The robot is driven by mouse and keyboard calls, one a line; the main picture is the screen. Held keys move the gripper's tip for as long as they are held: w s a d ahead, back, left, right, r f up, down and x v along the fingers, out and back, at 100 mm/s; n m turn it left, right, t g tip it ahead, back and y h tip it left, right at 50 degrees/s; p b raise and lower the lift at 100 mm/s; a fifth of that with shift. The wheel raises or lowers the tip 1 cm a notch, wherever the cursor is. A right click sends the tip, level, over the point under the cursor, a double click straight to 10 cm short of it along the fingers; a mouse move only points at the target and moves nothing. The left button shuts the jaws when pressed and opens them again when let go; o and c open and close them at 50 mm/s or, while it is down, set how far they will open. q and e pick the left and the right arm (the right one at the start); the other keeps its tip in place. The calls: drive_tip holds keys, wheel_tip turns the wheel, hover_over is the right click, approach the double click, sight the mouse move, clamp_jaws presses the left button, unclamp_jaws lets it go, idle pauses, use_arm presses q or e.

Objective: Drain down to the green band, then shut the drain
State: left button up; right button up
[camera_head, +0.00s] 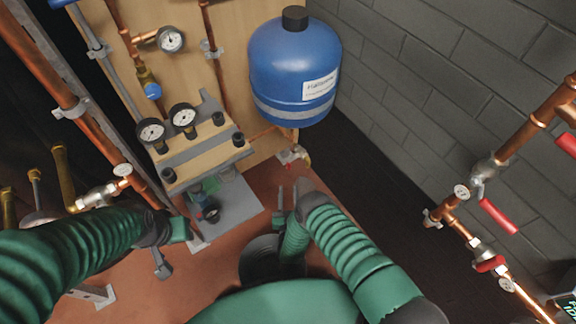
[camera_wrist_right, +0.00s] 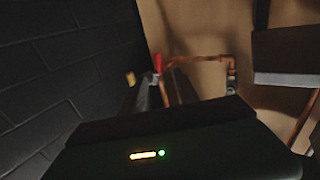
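The small valve (camera_head: 291,155), with a reddish handle and brass end, sits below the blue vessel (camera_head: 294,70); I take it as the drain. My right gripper (camera_head: 288,197) is just below it in the head view, fingers apart and empty, not touching it. In the right wrist view a red lever (camera_wrist_right: 157,62) stands beyond the gripper body. Pressure gauges are the upper gauge (camera_head: 171,39), left gauge (camera_head: 151,131) and right gauge (camera_head: 183,116); their needles and any green band are too small to read. My left gripper (camera_head: 178,250) appears open and empty at lower left.
A wooden manifold box (camera_head: 205,155) juts out above a grey plate (camera_head: 232,205) holding small items. Copper pipes with red-lever valves (camera_head: 497,216) run along the right wall. More pipework (camera_head: 100,195) crowds the left.

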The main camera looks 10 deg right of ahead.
sight(289, 168)
drive_tip(key=w+b, duration=0.1)
drive_tip(key=w, duration=0.2)
drive_tip(key=w+d+b, duration=0.1)
drive_tip(key=w, duration=0.3)
drive_tip(key=w+d+b, duration=0.1)
drive_tip(key=w+b, duration=0.1)
drive_tip(key=w, duration=0.2)
drive_tip(key=shift+d+f, duration=0.15)
drive_tip(key=shift+d, duration=0.1)
drive_tip(key=shift+w, duration=0.2)
drive_tip(key=shift+c, duration=0.4)
clamp_jaws()
